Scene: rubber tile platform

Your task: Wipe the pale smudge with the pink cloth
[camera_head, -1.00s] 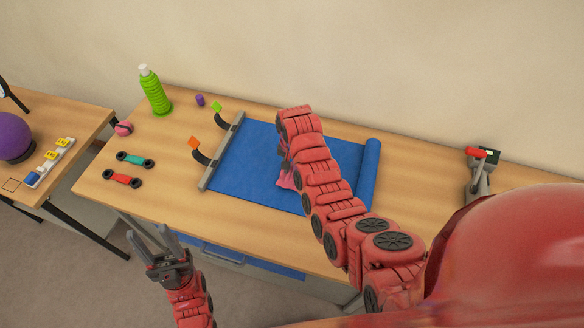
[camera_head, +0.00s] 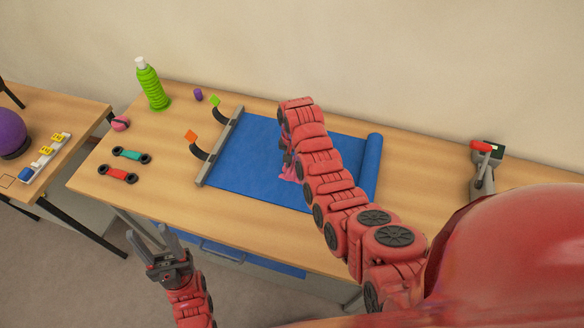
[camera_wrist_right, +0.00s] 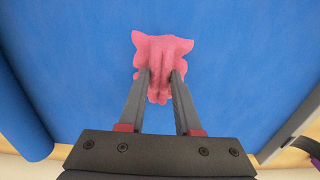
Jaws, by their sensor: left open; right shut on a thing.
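The pink cloth (camera_wrist_right: 160,50) lies bunched on the blue mat, and my right gripper (camera_wrist_right: 161,76) is shut on it. In the head view a bit of the cloth (camera_head: 291,172) shows beside my right arm, which hides most of it and the right gripper. The blue mat (camera_head: 235,165) is spread on the wooden table. I see no pale smudge on the bare parts of the mat; the area under the cloth and behind my arm is hidden. My left gripper (camera_head: 152,240) is open and empty, in front of the table's front edge.
A grey clamp bar (camera_head: 218,150) holds the mat's left end, with orange and green tabs. The mat's right end is rolled (camera_head: 371,165). A green bottle (camera_head: 152,84), purple cylinder (camera_head: 198,95) and two spanner-like tools (camera_head: 131,155) stand or lie left. A red-handled device (camera_head: 483,165) stands right.

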